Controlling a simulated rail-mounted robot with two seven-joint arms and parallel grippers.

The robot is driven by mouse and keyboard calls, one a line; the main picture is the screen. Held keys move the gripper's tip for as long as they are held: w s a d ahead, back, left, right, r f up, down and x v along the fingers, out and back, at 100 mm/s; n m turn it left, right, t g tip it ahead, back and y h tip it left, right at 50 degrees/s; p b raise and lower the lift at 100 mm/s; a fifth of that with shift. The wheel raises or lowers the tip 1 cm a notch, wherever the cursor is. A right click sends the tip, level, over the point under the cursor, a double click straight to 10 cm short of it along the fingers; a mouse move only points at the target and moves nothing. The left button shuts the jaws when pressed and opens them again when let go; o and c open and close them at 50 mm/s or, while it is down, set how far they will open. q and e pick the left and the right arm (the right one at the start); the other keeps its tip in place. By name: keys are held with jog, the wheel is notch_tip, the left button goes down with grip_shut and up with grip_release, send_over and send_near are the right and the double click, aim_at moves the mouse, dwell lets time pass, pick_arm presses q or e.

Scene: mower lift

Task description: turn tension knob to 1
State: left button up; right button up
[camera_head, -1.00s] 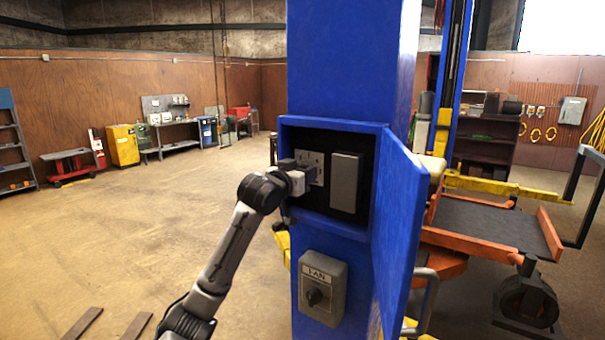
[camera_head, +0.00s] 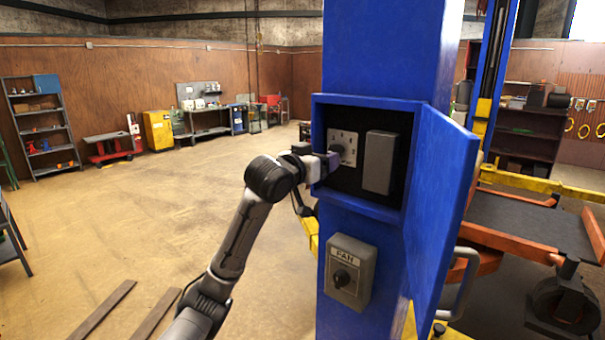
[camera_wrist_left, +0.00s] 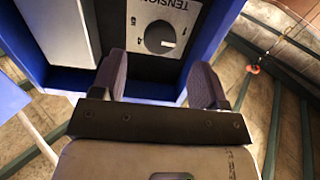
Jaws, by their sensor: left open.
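The tension knob (camera_wrist_left: 158,38) is a round dark knob with a white pointer mark, on a light grey plate (camera_wrist_left: 182,62) lettered TENSION. In the head view the knob (camera_head: 338,149) sits on the plate inside the open blue box. My left gripper (camera_wrist_left: 160,78) is open and empty. Its two dark fingers point toward the plate, with the knob showing between and beyond them. In the head view my left gripper (camera_head: 326,166) is at the box opening, just below and in front of the knob. My right gripper is not in view.
The blue box (camera_head: 318,110) is on a blue column (camera_head: 385,50), its door (camera_head: 440,210) swung open to the right. A grey block (camera_head: 379,162) is beside the plate. A FAN switch box (camera_head: 348,268) is below. Open floor (camera_head: 130,230) lies left.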

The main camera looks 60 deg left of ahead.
pick_arm(q)
jog(key=b+v, duration=0.2)
jog(key=v, duration=0.5)
jog(key=shift+d, duration=0.1)
dwell(0.5)
